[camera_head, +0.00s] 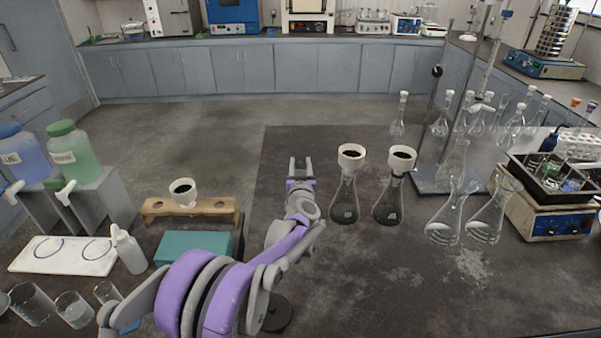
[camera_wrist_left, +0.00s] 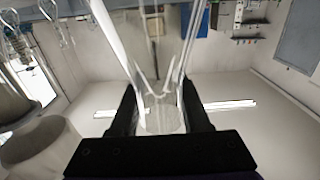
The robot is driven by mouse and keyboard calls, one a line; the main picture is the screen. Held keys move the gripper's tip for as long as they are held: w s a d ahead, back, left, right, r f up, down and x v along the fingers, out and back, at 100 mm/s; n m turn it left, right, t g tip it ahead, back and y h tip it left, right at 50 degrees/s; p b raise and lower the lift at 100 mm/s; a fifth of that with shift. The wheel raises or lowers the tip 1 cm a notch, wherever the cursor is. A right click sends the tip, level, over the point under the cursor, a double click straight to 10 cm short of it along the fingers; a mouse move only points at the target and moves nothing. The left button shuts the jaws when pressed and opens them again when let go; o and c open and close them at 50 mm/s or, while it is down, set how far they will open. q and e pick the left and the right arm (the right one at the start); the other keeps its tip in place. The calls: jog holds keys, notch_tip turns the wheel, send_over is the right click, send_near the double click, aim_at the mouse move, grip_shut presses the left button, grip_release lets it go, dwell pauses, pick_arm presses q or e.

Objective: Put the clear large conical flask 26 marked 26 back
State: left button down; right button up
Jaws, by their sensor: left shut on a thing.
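My left gripper (camera_head: 301,168) is raised over the front middle of the dark bench, left of two flasks with white funnels. In the left wrist view, its fingers (camera_wrist_left: 160,118) are shut on a clear glass vessel (camera_wrist_left: 158,95) with flaring walls, which looks like the conical flask. No 26 mark is readable, and the held glass is hard to make out in the head view. Two large clear conical flasks (camera_head: 444,222) and (camera_head: 488,219) stand upright at the right, with a clear flask (camera_head: 454,160) behind them. My right gripper is not in view.
Two flasks with dark contents (camera_head: 344,207) and (camera_head: 387,207) stand close to the right of my gripper. A wooden rack (camera_head: 158,206) and teal box (camera_head: 192,247) are at left. A retort stand (camera_head: 432,125) and hotplate (camera_head: 550,223) are at right.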

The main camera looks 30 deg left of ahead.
pick_arm(q)
jog(key=shift+f, duration=1.15)
jog(key=shift+f, duration=0.2)
jog(key=shift+c, duration=1.8)
grip_release()
jog(key=shift+r, duration=0.15)
jog(key=shift+r, duration=0.15)
jog(key=b+v, duration=0.1)
jog(key=v, duration=1.1)
